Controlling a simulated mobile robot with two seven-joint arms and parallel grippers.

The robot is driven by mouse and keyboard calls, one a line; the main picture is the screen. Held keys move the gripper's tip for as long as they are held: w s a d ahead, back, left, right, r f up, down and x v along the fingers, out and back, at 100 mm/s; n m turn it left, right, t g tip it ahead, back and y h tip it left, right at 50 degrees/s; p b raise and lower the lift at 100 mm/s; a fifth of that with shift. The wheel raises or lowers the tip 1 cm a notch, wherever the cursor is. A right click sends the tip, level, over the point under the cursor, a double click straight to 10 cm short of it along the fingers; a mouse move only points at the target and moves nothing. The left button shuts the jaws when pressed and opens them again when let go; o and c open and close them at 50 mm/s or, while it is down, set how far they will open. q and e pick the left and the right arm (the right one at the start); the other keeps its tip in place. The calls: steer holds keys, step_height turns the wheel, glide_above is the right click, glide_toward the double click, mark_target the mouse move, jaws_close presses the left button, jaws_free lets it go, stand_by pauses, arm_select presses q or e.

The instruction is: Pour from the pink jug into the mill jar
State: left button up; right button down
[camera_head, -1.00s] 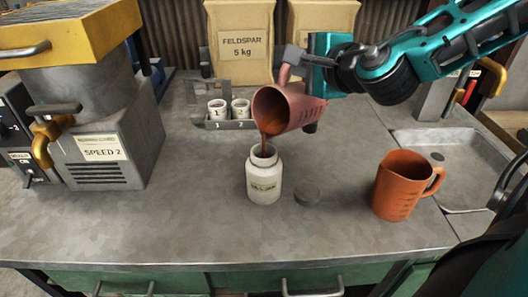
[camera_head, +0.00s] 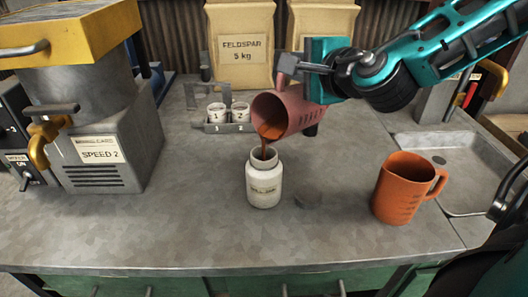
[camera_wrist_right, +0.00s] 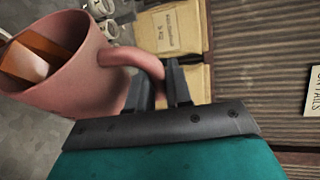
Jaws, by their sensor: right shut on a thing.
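The pink jug (camera_head: 292,112) is tilted toward the left above the mill jar. Reddish-brown liquid shows in its mouth and a stream falls from its lip to the jar's open mouth. The mill jar (camera_head: 264,183) is white, labelled and upright on the bench. My right gripper (camera_head: 290,66) is shut on the pink jug's handle. In the right wrist view the gripper (camera_wrist_right: 163,82) has its fingers on the handle, and the jug (camera_wrist_right: 95,75) shows liquid inside. My left gripper is not in view.
An orange jug (camera_head: 402,190) stands farther right, by the sink (camera_head: 465,165). Numbered cups (camera_head: 227,114) sit in a rack behind. A machine (camera_head: 105,150) stands at left. The front of the bench (camera_head: 180,235) is clear.

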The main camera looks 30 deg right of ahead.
arm_select(q)
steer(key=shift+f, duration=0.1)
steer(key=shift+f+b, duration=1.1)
steer(key=shift+b, duration=0.05)
arm_select(e)
steer(key=shift+s+a+f+n+h, duration=0.15)
steer(key=shift+a+f+n+h, duration=0.2)
steer(key=shift+a, duration=0.25)
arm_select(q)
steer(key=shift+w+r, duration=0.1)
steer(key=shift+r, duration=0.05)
arm_select(e)
steer(key=shift+r, duration=0.1)
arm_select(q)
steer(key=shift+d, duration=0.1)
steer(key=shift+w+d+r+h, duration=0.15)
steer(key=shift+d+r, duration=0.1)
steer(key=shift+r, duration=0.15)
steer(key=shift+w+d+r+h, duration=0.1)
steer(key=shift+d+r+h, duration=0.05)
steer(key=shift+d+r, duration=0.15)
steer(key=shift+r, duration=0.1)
